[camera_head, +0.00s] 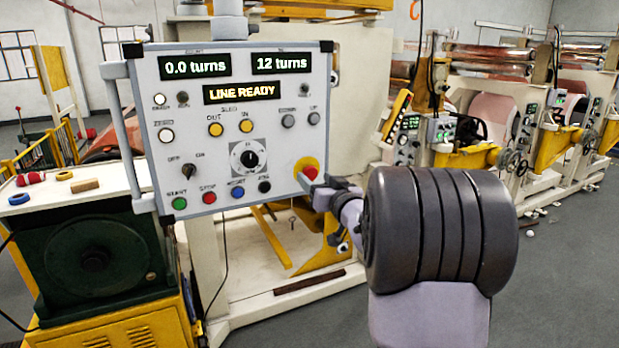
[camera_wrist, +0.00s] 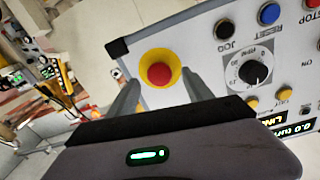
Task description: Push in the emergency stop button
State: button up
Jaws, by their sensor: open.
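The emergency stop button is a red mushroom head (camera_head: 310,173) on a yellow round base at the lower right corner of the grey control panel (camera_head: 225,135). In the wrist view the red button (camera_wrist: 159,74) shows whole, centred between my fingers. My gripper (camera_head: 316,184) is at the panel's lower right corner, close to the button and partly overlapping it in the head view. In the wrist view my gripper (camera_wrist: 161,80) is open, one finger on each side of the button, with nothing held. I cannot tell whether the fingers touch the panel.
The panel carries a green start button (camera_head: 180,203), a red stop button (camera_head: 209,197), a blue reset button (camera_head: 237,193) and a black dial (camera_head: 249,159). Its display reads LINE READY (camera_head: 241,93). A bench with small items stands left. Machines (camera_head: 480,130) stand right; grey floor is open there.

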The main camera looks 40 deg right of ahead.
jog(key=shift+x, duration=0.9)
grip_shut()
